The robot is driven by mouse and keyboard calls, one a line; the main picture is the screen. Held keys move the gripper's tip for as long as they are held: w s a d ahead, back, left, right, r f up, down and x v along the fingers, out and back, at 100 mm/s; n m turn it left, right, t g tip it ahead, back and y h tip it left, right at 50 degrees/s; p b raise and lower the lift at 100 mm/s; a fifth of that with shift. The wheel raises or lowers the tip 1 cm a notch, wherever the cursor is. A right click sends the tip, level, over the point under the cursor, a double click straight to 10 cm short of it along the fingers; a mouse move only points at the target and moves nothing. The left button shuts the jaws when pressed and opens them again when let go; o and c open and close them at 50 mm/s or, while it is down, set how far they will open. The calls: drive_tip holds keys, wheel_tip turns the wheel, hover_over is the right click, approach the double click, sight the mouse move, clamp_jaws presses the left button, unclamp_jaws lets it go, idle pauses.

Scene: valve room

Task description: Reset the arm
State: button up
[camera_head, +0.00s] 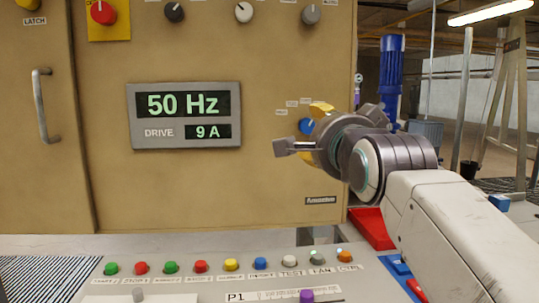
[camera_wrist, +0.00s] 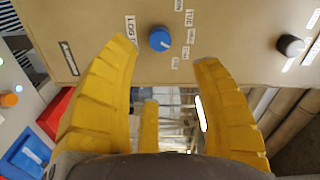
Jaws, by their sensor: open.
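My gripper (camera_wrist: 165,65) shows in the wrist view with its yellow ribbed fingers spread wide and nothing between them. A blue knob (camera_wrist: 159,39) on the tan cabinet lies ahead, in the gap between the fingertips. In the head view my arm reaches in from the right, and my gripper (camera_head: 308,135) is in front of the cabinet's lower right part. The same blue knob (camera_head: 306,126) is partly hidden behind it there. I cannot tell from these views whether a finger touches the knob.
The tan cabinet (camera_head: 240,50) carries a display (camera_head: 187,116) reading 50 Hz and 9 A, several knobs above and a handle (camera_head: 45,105). A console (camera_head: 190,275) with a row of coloured buttons stands below. Red (camera_head: 371,229) and blue bins are near my arm.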

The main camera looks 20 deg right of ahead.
drive_tip(key=shift+a+p, duration=0.1)
drive_tip(key=shift+p, duration=0.2)
drive_tip(key=s+a+f+n+g+y+p, duration=0.2)
drive_tip(key=s+a+f+n+g+p, duration=0.15)
drive_tip(key=f+n+p, duration=0.2)
drive_tip(key=s+a+f+n+g+y+p, duration=0.1)
drive_tip(key=s+a+f+n+g+p, duration=0.1)
drive_tip(key=s+f+n+g+p, duration=0.35)
drive_tip(key=s+a+f+n+g+p, duration=0.2)
drive_tip(key=s+f+n+g+p, duration=0.2)
drive_tip(key=s+f+n+p, duration=0.2)
drive_tip(key=s+f+p, duration=0.2)
drive_tip(key=s+p, duration=0.2)
drive_tip(key=s, duration=0.2)
drive_tip(key=shift+s+a+f+g+y, duration=0.15)
drive_tip(key=shift+a+g+y, duration=0.25)
